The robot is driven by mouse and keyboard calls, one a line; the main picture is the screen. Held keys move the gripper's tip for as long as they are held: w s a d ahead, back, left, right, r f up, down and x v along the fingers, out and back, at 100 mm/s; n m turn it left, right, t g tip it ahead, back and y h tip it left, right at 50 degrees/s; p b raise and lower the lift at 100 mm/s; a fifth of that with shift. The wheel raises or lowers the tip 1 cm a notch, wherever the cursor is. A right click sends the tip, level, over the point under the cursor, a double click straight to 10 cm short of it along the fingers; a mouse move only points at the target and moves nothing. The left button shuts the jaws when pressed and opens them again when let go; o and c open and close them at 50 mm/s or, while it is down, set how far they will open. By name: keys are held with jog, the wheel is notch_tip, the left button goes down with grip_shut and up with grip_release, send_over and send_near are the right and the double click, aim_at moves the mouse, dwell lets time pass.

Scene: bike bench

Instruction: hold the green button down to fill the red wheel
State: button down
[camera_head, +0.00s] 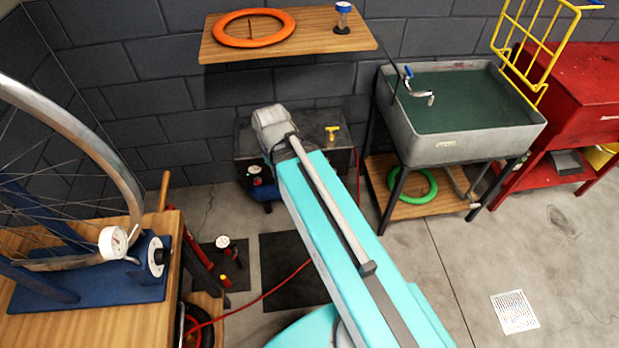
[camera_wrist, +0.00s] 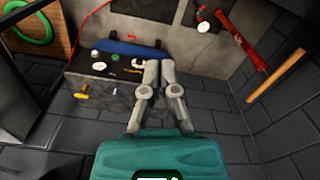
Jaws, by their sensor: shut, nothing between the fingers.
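In the wrist view my gripper (camera_wrist: 159,66) is shut and empty, its grey fingertips together in front of a dark box-like unit (camera_wrist: 90,100) with a blue tank (camera_wrist: 125,47). I cannot tell whether they touch it. In the head view my arm covers part of this unit (camera_head: 312,165), and my gripper cannot be made out. A small dial (camera_head: 253,169) with a greenish mark shows left of the arm.
A red hose (camera_head: 265,295) runs over the floor. A gauge on a stand (camera_head: 223,242) is beside the bench (camera_head: 130,325). A shelf (camera_head: 340,42) is above the unit. The sink (camera_head: 445,150) stands right.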

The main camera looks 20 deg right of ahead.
jog(key=w+d+f+m+t+b, duration=0.3)
jog(key=w+d+f+b, duration=0.3)
jog(key=f+b, duration=1.1)
jog(key=w+d+f+m+t+b, duration=0.3)
jog(key=w+d+f+m+b, duration=0.3)
jog(key=f+b, duration=1.2)
jog(key=w+d+f+m+t+y+b, duration=0.1)
jog(key=w+d+f+m+t+b, duration=0.2)
jog(key=f+b, duration=1.5)
jog(key=w+d+m+b, duration=0.2)
jog(key=w+d+b, duration=0.3)
jog(key=d+b, duration=0.1)
jog(key=shift+d+t+b, duration=0.3)
jog(key=shift+d+t, duration=0.1)
jog(key=shift+d, duration=0.3)
jog(key=shift+w, duration=0.15)
jog(key=w+d, duration=0.2)
jog(key=w, duration=0.6)
jog(key=shift+d, duration=0.25)
